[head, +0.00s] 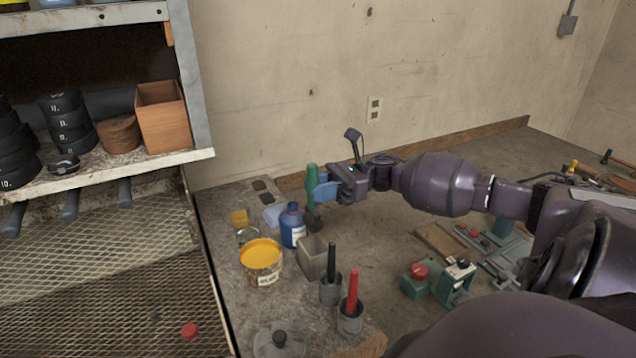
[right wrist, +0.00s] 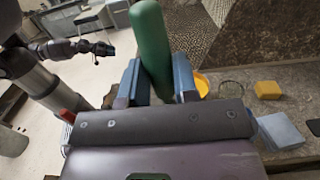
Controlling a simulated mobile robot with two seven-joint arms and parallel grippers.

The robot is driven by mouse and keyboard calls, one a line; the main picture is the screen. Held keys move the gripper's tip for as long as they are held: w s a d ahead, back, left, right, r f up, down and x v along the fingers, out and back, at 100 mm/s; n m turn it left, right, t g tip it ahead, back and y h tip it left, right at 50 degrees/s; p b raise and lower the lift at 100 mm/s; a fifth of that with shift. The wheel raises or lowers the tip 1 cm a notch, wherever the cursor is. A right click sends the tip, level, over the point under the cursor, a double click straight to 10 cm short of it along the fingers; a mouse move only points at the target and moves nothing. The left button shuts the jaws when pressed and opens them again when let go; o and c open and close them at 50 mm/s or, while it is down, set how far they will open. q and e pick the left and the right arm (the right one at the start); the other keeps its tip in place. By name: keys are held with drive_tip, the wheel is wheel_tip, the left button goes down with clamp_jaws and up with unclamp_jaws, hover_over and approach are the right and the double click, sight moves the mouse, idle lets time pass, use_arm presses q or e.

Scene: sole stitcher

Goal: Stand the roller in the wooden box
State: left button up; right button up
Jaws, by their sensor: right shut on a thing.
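The roller (head: 312,174) has a green handle and a darker lower end. My right gripper (head: 318,191) is shut on its handle and holds it roughly upright over the back of the bench, behind the blue bottle. In the right wrist view the green handle (right wrist: 151,40) stands between the two blue fingers (right wrist: 158,84). An orange-brown wooden box (head: 163,118), open at the top, stands on the shelf at the left, apart from the roller. My left gripper (right wrist: 103,48) shows small in the right wrist view; its jaws are too small to read.
A blue bottle (head: 292,229), a yellow-lidded tin (head: 261,256), a grey open box (head: 313,258) and cups with black and red tools crowd the bench's left end. Black rolls (head: 68,120) and a brown stack (head: 119,133) sit left of the wooden box. A shelf post (head: 190,75) stands beside it.

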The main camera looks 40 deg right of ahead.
sight(318, 225)
drive_tip(key=shift+f, duration=0.5)
drive_tip(key=shift+f+b, duration=0.4)
drive_tip(key=shift+f, duration=0.6)
drive_tip(key=shift+f+b, duration=0.45)
drive_tip(key=shift+f, duration=0.7)
drive_tip(key=shift+f+b, duration=0.85)
drive_tip(key=shift+f, duration=0.85)
drive_tip(key=shift+f+b, duration=0.55)
drive_tip(key=shift+f, duration=0.05)
use_arm(q)
drive_tip(key=f, duration=0.1)
drive_tip(key=w+f, duration=0.1)
drive_tip(key=f, duration=0.1)
drive_tip(key=shift+w+d, duration=0.1)
drive_tip(key=shift+w, duration=0.1)
use_arm(e)
drive_tip(key=shift+f, duration=0.1)
use_arm(q)
drive_tip(key=shift+r, duration=0.15)
